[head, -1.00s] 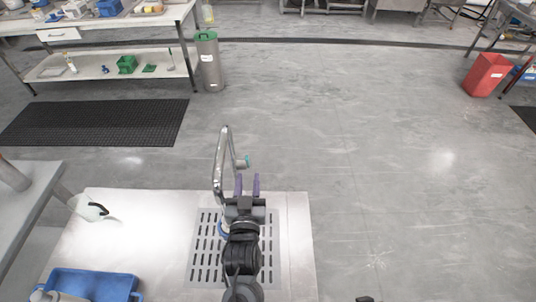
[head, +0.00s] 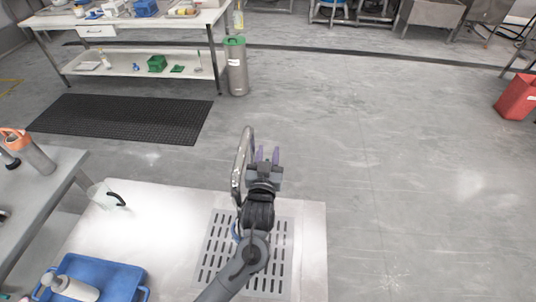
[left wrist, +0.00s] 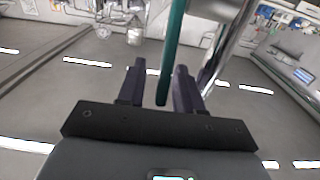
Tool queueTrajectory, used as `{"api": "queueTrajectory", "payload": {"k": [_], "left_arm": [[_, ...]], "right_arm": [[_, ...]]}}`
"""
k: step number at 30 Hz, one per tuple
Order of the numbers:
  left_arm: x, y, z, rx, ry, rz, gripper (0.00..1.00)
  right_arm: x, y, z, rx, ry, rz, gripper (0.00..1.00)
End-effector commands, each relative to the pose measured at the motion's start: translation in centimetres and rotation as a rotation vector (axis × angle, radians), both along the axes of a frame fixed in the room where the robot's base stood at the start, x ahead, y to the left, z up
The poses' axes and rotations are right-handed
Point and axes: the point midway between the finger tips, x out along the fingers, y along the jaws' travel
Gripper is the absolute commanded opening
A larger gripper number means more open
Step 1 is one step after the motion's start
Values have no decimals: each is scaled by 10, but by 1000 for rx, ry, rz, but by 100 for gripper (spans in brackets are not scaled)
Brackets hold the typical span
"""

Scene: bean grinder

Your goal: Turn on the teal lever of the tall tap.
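The tall metal tap (head: 241,170) stands at the back edge of the white counter, beside a slotted drain grate (head: 213,248). Its teal lever (left wrist: 173,45) shows in the left wrist view as a long thin bar. The lever's end lies between the two fingers, with visible gaps on both sides. My left gripper (head: 267,155) has purple fingers, held apart, just right of the tap in the head view. It also shows in the left wrist view (left wrist: 158,80). In the head view I cannot make out the lever. My right gripper is not in view.
A blue tray (head: 110,275) with a white bottle (head: 72,288) sits at the counter's front left. A clear jug with a black handle (head: 115,199) stands at the back left. A grey table (head: 50,185) adjoins on the left. The counter's right side is clear.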

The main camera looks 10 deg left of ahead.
Motion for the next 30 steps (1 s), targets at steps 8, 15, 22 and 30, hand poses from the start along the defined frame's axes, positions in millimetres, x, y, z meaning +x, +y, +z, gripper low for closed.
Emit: {"api": "queueTrajectory", "payload": {"k": [8,15,22,30], "left_arm": [[1,0,0,-1,0,0,35],[1,0,0,0,0,0,0],[1,0,0,0,0,0,0],[-5,0,-4,0,-80,0,0]], "right_arm": [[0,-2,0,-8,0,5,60],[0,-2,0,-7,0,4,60],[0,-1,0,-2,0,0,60],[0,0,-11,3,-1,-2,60]]}}
